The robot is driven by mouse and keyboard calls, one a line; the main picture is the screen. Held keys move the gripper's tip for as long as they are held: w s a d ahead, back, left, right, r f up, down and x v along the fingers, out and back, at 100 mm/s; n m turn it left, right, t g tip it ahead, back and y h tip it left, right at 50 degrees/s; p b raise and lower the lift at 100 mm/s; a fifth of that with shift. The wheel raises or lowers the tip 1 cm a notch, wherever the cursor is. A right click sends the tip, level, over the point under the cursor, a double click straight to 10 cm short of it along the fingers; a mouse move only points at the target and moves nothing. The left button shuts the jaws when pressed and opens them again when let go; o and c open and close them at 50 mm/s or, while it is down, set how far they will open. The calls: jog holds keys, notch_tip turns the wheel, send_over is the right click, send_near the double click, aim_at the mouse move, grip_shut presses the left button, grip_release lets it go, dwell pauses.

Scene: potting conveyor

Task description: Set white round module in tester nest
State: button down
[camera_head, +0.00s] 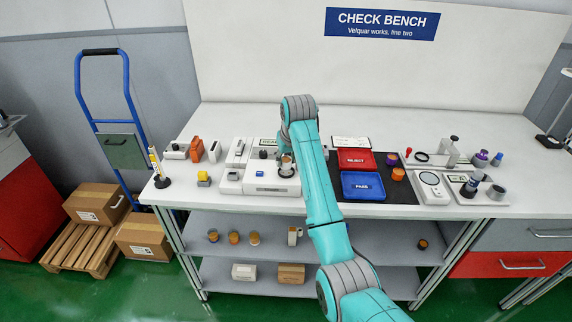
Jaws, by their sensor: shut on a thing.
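My gripper (286,168) is small in the head view, at the left of my teal arm, low over the white tester (268,190) on the bench. It is shut on a small round pale thing, which I take to be the white round module (287,160); the fingers hide much of it. The dark ring of the tester nest (287,172) shows just beneath the gripper. I cannot tell whether the module touches the nest or is held just above it.
A red REJECT tray (356,153) and a blue PASS tray (362,194) sit on a black mat right of my arm. Small modules (392,159) lie beside them. Several white devices (238,152) crowd the left.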

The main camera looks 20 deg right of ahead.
jog(key=shift+f, duration=1.15)
jog(key=shift+d+f, duration=0.1)
jog(key=c, duration=0.7)
grip_release()
jog(key=v, duration=1.2)
